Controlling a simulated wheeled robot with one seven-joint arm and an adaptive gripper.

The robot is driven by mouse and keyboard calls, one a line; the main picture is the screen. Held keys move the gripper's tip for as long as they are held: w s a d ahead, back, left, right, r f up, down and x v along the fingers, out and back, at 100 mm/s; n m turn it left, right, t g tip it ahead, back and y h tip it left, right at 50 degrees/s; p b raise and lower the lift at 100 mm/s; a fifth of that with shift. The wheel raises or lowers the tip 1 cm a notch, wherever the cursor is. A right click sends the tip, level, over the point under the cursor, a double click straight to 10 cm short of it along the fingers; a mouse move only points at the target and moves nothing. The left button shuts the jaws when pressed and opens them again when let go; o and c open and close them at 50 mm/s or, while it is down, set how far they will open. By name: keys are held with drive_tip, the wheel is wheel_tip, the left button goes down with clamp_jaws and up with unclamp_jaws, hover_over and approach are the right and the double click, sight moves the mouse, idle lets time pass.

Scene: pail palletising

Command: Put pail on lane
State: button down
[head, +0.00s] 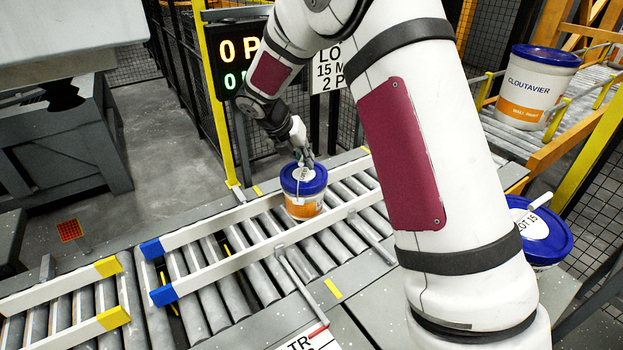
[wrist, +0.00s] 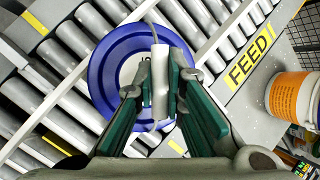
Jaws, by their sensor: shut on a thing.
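The pail (head: 304,204) is white and orange with a blue lid. It stands upright between the white rails of the roller lane (head: 225,265) in the head view. I cannot tell whether its base rests on the rollers. My gripper (head: 305,162) is right above the lid. In the wrist view, the blue lid (wrist: 104,62) has a white label in its middle, and my gripper (wrist: 160,92) is shut on the pail's raised handle (wrist: 160,70).
A second blue-lidded pail (head: 536,88) stands on a conveyor at the back right. Another blue-lidded pail (head: 541,238) is partly hidden by my arm at the right. Blue-tipped rails end at the lane's left. A sign post and mesh fence stand behind. A FEED plate (wrist: 250,62) lies beside rollers.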

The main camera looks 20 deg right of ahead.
sight(303, 174)
drive_tip(key=shift+f, duration=2.7)
drive_tip(key=c, duration=1.7)
unclamp_jaws()
drive_tip(key=shift+f, duration=0.1)
drive_tip(key=shift+o, duration=0.2)
